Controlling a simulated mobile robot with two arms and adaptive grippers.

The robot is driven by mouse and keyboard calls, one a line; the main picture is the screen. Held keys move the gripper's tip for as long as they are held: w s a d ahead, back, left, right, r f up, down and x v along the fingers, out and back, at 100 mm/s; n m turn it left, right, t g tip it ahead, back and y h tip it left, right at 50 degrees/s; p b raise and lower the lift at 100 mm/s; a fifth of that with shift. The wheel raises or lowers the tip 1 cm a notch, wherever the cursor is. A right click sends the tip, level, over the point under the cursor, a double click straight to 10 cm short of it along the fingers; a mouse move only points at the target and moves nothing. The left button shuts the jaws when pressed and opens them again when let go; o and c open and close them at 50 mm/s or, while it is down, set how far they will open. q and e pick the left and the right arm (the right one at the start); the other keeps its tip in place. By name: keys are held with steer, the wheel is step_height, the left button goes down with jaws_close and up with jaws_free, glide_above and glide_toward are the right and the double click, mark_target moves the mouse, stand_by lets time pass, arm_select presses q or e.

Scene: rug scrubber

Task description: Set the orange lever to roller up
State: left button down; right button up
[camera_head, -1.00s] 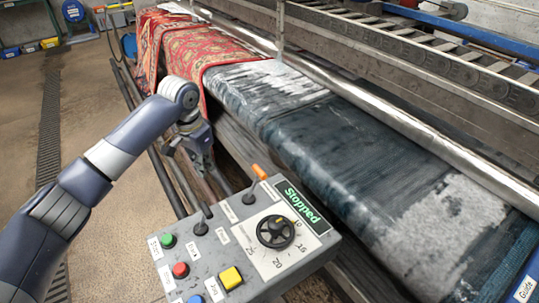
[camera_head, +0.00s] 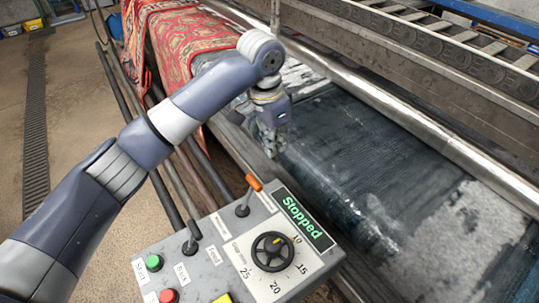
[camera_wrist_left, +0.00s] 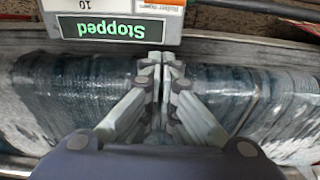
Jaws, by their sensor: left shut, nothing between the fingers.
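The orange lever (camera_head: 254,183) stands on the far edge of the grey control panel (camera_head: 205,255), to the left of the green "Stopped" display (camera_head: 304,219). My left gripper (camera_head: 272,150) is shut and empty, beyond the lever and over the near edge of the dark wet rug. It is apart from the lever. In the left wrist view the shut fingers (camera_wrist_left: 162,60) point at the panel's edge, near the upside-down display (camera_wrist_left: 103,28). The lever itself is not clear there. My right gripper is not in view.
A black-handled lever (camera_head: 192,233), a black dial (camera_head: 272,251), a green button (camera_head: 154,262) and a red button (camera_head: 168,295) are on the panel. A red patterned rug (camera_head: 175,40) hangs behind my left arm. A long metal roller (camera_head: 390,105) crosses the machine.

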mark_target(249, 196)
arm_select(q)
step_height(249, 196, down, 8)
steer(key=s+a+p, duration=0.1)
steer(key=a+p, duration=0.1)
steer(key=shift+s+a+p, duration=0.2)
steer(key=shift+s+p, duration=0.05)
steer(key=shift+p, duration=0.1)
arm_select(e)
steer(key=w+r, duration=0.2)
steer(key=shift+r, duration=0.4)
arm_select(q)
steer(key=shift+f, duration=0.15)
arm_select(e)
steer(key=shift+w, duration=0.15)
